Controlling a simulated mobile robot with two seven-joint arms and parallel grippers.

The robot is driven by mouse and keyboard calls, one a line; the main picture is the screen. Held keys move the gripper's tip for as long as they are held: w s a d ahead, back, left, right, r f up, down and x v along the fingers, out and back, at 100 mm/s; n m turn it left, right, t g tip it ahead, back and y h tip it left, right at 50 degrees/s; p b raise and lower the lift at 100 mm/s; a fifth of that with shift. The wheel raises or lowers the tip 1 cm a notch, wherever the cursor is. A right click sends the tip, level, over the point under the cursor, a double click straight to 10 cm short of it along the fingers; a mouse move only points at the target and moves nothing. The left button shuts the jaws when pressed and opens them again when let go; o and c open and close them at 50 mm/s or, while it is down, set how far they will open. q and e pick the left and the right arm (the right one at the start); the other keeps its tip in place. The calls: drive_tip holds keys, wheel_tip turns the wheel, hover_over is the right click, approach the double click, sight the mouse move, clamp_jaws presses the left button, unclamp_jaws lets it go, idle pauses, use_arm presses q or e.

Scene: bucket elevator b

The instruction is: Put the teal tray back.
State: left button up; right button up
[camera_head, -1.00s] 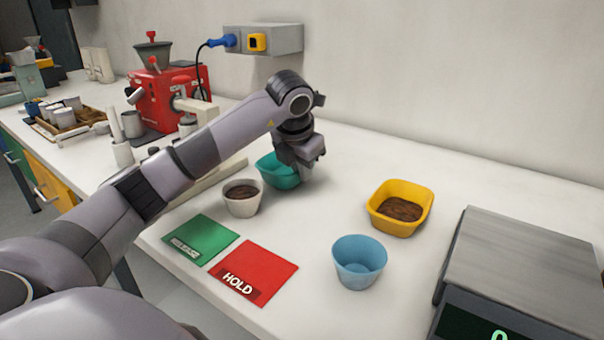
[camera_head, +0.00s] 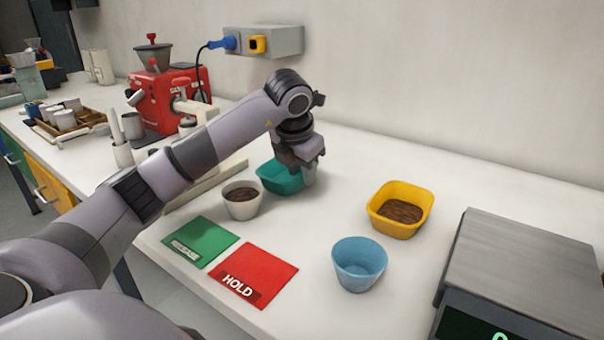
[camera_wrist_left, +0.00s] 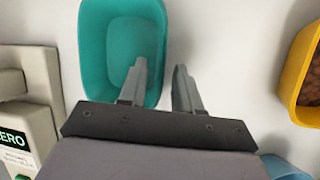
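The teal tray (camera_head: 279,181) is empty and sits upright on the white bench behind the white cup with brown contents (camera_head: 242,200). My left gripper (camera_head: 303,176) is over the tray's right side. In the left wrist view the gripper (camera_wrist_left: 160,66) has its fingers apart, one over the inside of the teal tray (camera_wrist_left: 97,45) and one outside its right wall. A gap shows between the fingers and the wall. The gripper hides part of the tray's right end in the head view. My right gripper is not in view.
A yellow tray with brown contents (camera_head: 400,212) and a blue cup (camera_head: 359,264) stand to the right. A scale (camera_head: 522,256) is at the far right. Green (camera_head: 200,242) and red HOLD (camera_head: 254,274) cards lie in front. The bench behind the yellow tray is clear.

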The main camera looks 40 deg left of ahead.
use_arm(q)
drive_tip(key=p+v, duration=0.1)
drive_tip(key=v, duration=0.9)
drive_tip(key=shift+r, duration=0.15)
